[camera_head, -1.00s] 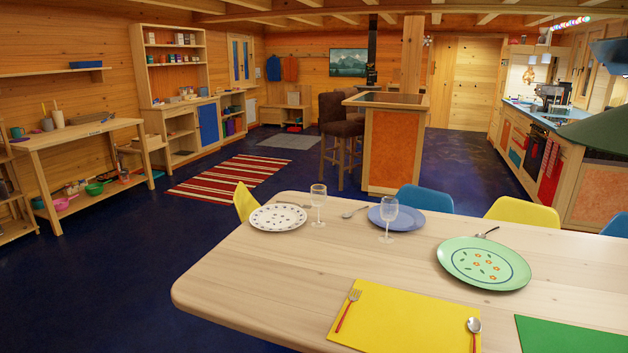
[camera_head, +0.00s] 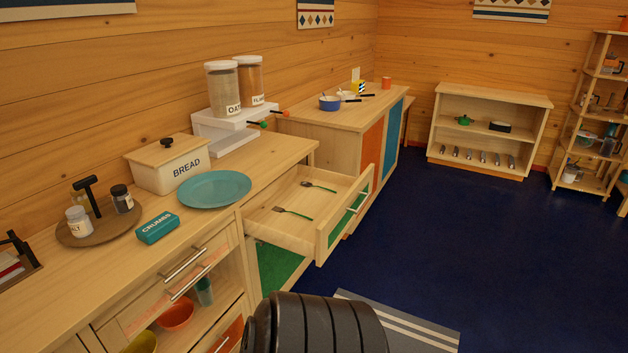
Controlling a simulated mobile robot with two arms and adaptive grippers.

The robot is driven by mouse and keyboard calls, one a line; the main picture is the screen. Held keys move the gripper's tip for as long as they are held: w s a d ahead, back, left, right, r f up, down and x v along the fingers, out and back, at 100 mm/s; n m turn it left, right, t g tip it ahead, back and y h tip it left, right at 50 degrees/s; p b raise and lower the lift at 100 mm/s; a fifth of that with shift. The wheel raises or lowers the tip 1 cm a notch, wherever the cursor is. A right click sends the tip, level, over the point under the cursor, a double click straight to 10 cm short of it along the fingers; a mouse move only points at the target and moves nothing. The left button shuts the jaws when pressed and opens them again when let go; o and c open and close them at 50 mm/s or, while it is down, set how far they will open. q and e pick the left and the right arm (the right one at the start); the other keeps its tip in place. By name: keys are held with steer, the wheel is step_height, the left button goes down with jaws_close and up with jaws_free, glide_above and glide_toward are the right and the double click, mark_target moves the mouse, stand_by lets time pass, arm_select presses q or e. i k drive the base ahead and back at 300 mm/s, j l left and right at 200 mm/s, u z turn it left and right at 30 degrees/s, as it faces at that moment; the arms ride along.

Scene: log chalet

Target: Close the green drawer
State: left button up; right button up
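The green drawer (camera_head: 338,229) is pulled well out of the wooden counter in the middle of the head view. Its front has a wooden frame with a green panel and a bar handle (camera_head: 358,204). Two forks with green handles, a farther fork (camera_head: 318,186) and a nearer fork (camera_head: 293,212), lie inside it. Neither of my grippers is in view. A black ribbed part, apparently mine, fills the bottom centre and hides some floor and the lower cabinet.
The counter holds a teal plate (camera_head: 214,188), a bread box (camera_head: 167,163), a crumbs box (camera_head: 158,228) and cereal dispensers (camera_head: 236,97). A cabinet with an orange door (camera_head: 371,143) stands beyond the drawer. The blue floor (camera_head: 455,220) to the right is clear, and a grey striped rug (camera_head: 405,325) lies in front.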

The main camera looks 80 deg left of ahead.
mark_target(332, 214)
steer(key=u, duration=2.45)
